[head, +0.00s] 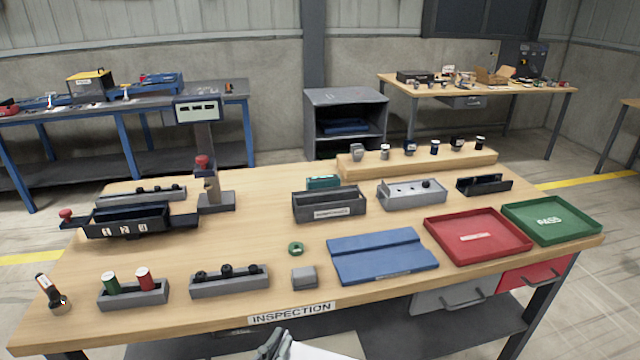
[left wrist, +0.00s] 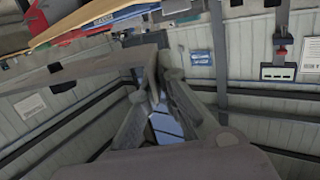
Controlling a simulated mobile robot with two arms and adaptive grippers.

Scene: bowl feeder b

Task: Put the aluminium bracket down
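My left gripper (head: 272,346) shows at the bottom edge of the head view, in front of the table's front edge and off the tabletop. In the left wrist view its fingers (left wrist: 154,88) come close together on a small thin grey piece (left wrist: 153,76), which looks like the aluminium bracket; its outline is hard to make out against the grey background. The head view does not show the bracket clearly. My right gripper is in neither view.
The wooden table (head: 240,225) carries a blue mat (head: 380,255), a red tray (head: 478,235) and a green PASS tray (head: 552,219). A small grey block (head: 304,278), a green ring (head: 295,248) and grey holders (head: 230,282) stand near the front. Bare wood lies left of centre.

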